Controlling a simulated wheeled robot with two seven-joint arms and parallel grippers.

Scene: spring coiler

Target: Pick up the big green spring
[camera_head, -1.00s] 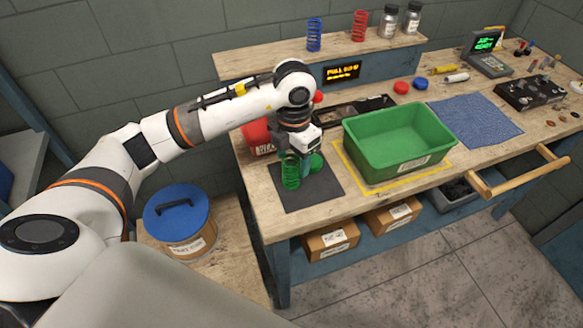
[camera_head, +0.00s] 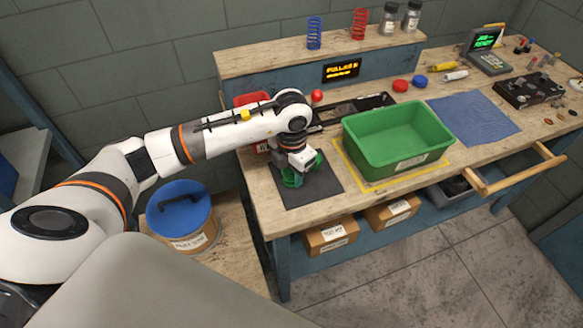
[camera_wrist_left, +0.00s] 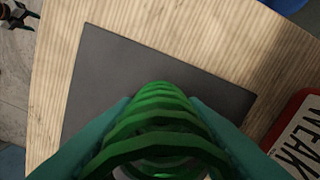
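The big green spring (camera_head: 288,179) stands on the dark grey mat (camera_head: 310,190) at the left end of the workbench. My left gripper (camera_head: 297,180) is down over it and hides most of it. In the left wrist view the green coils (camera_wrist_left: 160,115) lie between the two teal fingers, one on each side. The fingers look very near the coils or touching them; I cannot tell if they grip. Another green round thing (camera_head: 318,159) shows just behind the gripper. My right gripper is not in view.
A green bin (camera_head: 400,160) stands on a yellow-marked area right of the mat. A red container (camera_wrist_left: 298,135) with a "WEAK" label is close by. Blue (camera_head: 314,33) and red (camera_head: 359,24) springs stand on the back shelf. A blue-lidded tub (camera_head: 180,212) stands left of the bench.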

